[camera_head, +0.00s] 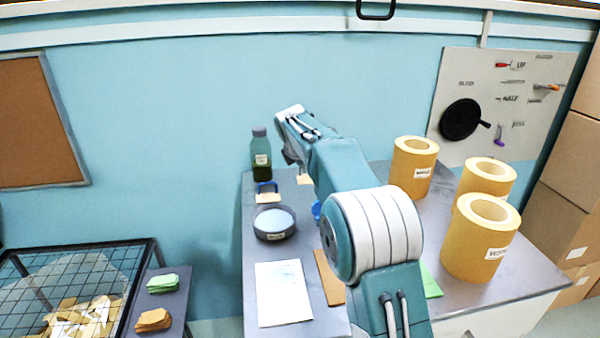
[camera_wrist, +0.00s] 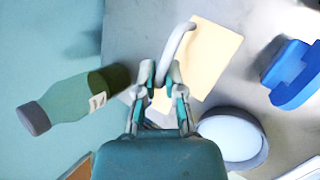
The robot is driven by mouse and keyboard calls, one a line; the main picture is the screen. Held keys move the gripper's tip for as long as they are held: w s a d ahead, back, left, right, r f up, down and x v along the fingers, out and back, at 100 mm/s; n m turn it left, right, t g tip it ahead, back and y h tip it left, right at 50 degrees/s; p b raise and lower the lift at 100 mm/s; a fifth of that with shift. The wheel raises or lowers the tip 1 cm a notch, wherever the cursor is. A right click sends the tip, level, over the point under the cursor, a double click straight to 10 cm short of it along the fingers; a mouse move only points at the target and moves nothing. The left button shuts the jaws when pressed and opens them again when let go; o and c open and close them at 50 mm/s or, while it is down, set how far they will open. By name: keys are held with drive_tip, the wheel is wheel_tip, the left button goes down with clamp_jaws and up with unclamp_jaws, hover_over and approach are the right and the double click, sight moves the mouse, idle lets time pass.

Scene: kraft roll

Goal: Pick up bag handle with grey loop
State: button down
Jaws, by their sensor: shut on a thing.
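The bag handle with the grey loop shows in the wrist view as a cream flat piece (camera_wrist: 213,62) with a pale grey loop (camera_wrist: 176,45) standing off it. My gripper (camera_wrist: 161,80) is shut on the near end of the grey loop, with its fingers on either side. In the head view the cream piece (camera_head: 304,179) shows just below my gripper (camera_head: 297,165), over the far part of the table. My arm hides the loop there, and I cannot tell whether the cream piece touches the table.
A green bottle (camera_head: 261,160) and a dark-rimmed round dish (camera_head: 274,236) stand left of my arm. A blue-looped handle (camera_head: 267,187) lies between them. A blue object (camera_wrist: 292,75) is at right in the wrist view. Several yellow rolls (camera_head: 411,170) stand at right.

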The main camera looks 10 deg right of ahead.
drive_tip(key=s+r, duration=0.5)
drive_tip(key=s, duration=0.5)
drive_tip(key=shift+d, duration=0.25)
